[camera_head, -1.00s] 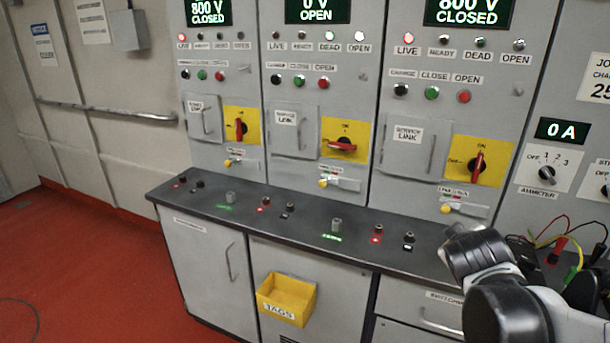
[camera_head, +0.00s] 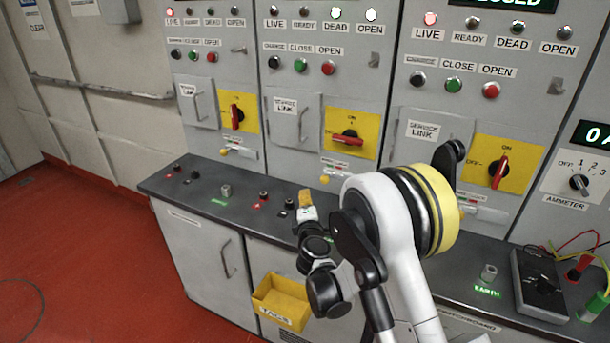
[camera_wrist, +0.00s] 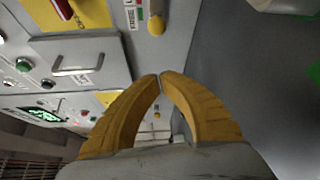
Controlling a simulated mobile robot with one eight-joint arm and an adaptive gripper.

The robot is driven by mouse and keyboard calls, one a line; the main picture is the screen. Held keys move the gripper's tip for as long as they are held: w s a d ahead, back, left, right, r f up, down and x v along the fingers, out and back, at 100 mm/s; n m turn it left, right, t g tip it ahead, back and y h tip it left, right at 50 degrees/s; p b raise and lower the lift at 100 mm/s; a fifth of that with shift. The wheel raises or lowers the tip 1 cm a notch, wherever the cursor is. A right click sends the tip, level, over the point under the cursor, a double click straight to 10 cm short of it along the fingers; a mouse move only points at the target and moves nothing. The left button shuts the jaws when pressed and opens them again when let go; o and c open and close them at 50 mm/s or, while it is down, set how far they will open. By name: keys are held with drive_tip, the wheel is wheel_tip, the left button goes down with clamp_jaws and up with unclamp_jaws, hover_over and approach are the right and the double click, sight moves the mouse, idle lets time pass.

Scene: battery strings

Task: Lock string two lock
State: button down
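The string two panel is the middle one, with its red rotary handle (camera_head: 347,137) lying nearly level on a yellow plate (camera_head: 366,124). Below that plate is the string two lock (camera_head: 325,179), a small yellow knob on a pale bar at the left end of its slot. My gripper (camera_head: 306,197) is over the counter, in front of and a little left of and below this lock, apart from it. In the wrist view my yellow fingers (camera_wrist: 160,77) meet at the tips with nothing between them.
The dark counter (camera_head: 180,187) carries small knobs, sockets and, at right, a black meter (camera_head: 540,283) with leads. A yellow tags bin (camera_head: 281,298) hangs below the counter. String one's handle (camera_head: 237,117) and string three's handle (camera_head: 499,172) are near upright.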

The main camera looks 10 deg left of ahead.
sight(326, 178)
drive_tip(key=shift+a+f, duration=0.15)
drive_tip(key=shift+a, duration=0.1)
drive_tip(key=w+b, duration=0.1)
drive_tip(key=w, duration=0.2)
drive_tip(key=w+a+b, duration=0.1)
drive_tip(key=w, duration=0.2)
drive_tip(key=w+f+b, duration=0.1)
drive_tip(key=w, duration=0.3)
drive_tip(key=shift+a, duration=0.35)
drive_tip(key=d, duration=0.2)
drive_tip(key=d+r+b, duration=0.1)
drive_tip(key=shift+s+d, duration=0.25)
drive_tip(key=shift+s, duration=0.15)
drive_tip(key=shift+d+r, duration=0.1)
drive_tip(key=shift+d, duration=0.15)
